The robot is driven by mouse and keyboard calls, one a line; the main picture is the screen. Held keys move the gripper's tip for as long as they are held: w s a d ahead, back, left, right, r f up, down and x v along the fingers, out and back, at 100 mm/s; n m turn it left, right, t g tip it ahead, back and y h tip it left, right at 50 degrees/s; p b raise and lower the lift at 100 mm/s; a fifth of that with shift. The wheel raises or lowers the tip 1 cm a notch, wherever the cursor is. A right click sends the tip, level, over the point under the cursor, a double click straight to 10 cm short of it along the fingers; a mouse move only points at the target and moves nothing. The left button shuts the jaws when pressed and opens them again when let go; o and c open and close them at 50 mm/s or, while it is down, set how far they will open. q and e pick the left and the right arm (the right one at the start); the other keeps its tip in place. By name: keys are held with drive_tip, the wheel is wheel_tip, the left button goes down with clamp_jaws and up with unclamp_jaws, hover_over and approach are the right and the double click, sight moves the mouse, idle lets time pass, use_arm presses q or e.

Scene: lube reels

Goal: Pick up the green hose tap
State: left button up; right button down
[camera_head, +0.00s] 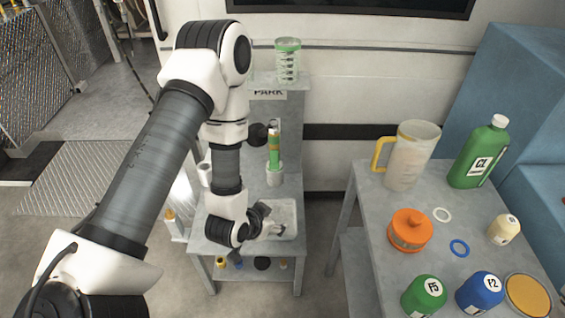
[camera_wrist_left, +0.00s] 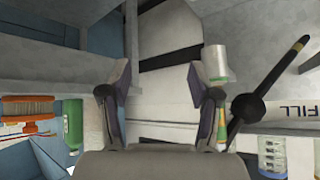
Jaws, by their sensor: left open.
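A green upright tap-like piece with yellow on it (camera_head: 274,150), which I take to be the green hose tap, stands in a white cup-like holder (camera_head: 275,176) on the grey stand. A dark round knob (camera_head: 258,133) shows beside it. My left gripper (camera_head: 268,222) is below it in the head view, over the pale tray (camera_head: 288,212) of the stand. In the left wrist view my left gripper (camera_wrist_left: 158,75) has its fingers spread, with nothing between them. The white holder (camera_wrist_left: 216,63) shows just right of the right finger, which partly hides a green and yellow piece behind it. My right gripper is not in view.
A clear container with a green lid (camera_head: 288,62) stands on the upper ledge above a PARK label. A black lever (camera_wrist_left: 270,85) is close to my gripper.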

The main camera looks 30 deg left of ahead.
use_arm(q)
drive_tip(key=w+a+r+n+t+y+b, duration=0.1)
drive_tip(key=w+a+r+t+b, duration=0.35)
drive_tip(key=w+b, duration=0.45)
drive_tip(key=n+t+y+b, duration=0.2)
drive_tip(key=t+b, duration=0.3)
drive_tip(key=b, duration=0.1)
approach(272, 133)
drive_tip(key=w, duration=0.4)
drive_tip(key=shift+w+a+r+n, duration=0.1)
drive_tip(key=shift+w+r+n, duration=0.2)
drive_tip(key=shift+w, duration=0.2)
drive_tip(key=w, duration=0.2)
drive_tip(key=w+a, duration=0.1)
drive_tip(key=w, duration=0.3)
drive_tip(key=shift+w+a+f+p, duration=0.2)
drive_tip(key=shift+f+p, duration=0.1)
clamp_jaws()
